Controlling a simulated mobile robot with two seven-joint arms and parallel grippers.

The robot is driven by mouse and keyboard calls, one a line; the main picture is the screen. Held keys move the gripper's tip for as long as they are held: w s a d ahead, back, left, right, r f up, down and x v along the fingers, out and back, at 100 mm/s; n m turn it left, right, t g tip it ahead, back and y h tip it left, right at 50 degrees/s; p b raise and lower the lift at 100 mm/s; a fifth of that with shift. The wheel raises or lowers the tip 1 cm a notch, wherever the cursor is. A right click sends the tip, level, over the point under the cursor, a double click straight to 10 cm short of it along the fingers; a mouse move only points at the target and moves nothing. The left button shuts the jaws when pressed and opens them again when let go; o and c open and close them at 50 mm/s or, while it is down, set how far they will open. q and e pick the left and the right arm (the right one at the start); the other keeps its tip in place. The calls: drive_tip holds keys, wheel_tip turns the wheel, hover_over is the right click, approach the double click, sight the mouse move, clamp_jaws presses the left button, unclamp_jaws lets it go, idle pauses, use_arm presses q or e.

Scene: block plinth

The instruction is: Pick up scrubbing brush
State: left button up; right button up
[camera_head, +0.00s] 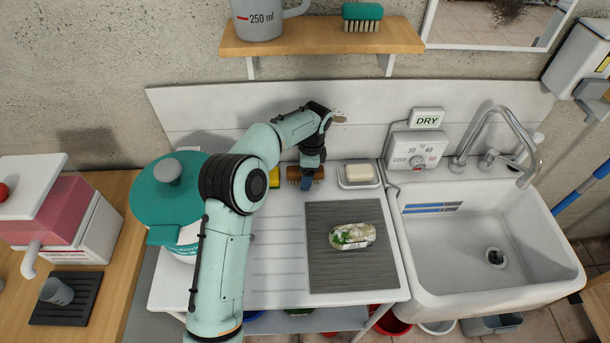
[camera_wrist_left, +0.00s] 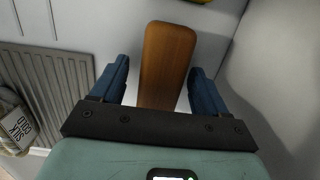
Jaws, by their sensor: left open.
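A brown wooden-backed block, which looks like a scrubbing brush (camera_head: 319,172), lies at the back of the white drainer, by the splashback. My left gripper (camera_head: 306,184) is down at it, pointing downward and covering part of it. In the left wrist view the wooden back (camera_wrist_left: 168,60) lies lengthwise between the two blue fingers of my open left gripper (camera_wrist_left: 160,70), with gaps on both sides. Its underside is hidden. Another brush, teal with pale bristles (camera_head: 362,16), stands on the wooden shelf above. My right gripper is not in view.
A soap bar on a white dish (camera_head: 345,182) is close to the right of the brush. A yellow item (camera_head: 274,178) is close to the left. A teal-lidded pot (camera_head: 150,200) stands left, a wrapped item (camera_head: 352,236) lies on the grey mat (camera_head: 330,276), and the sink (camera_head: 450,265) is right.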

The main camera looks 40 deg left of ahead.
use_arm(q)
drive_tip(key=c, duration=1.1)
drive_tip(key=shift+o, duration=0.2)
drive_tip(key=shift+r, duration=0.15)
wheel_tip(320, 180, up, 10)
drive_tip(key=shift+f+p, duration=0.1)
drive_tip(key=shift+p, duration=0.75)
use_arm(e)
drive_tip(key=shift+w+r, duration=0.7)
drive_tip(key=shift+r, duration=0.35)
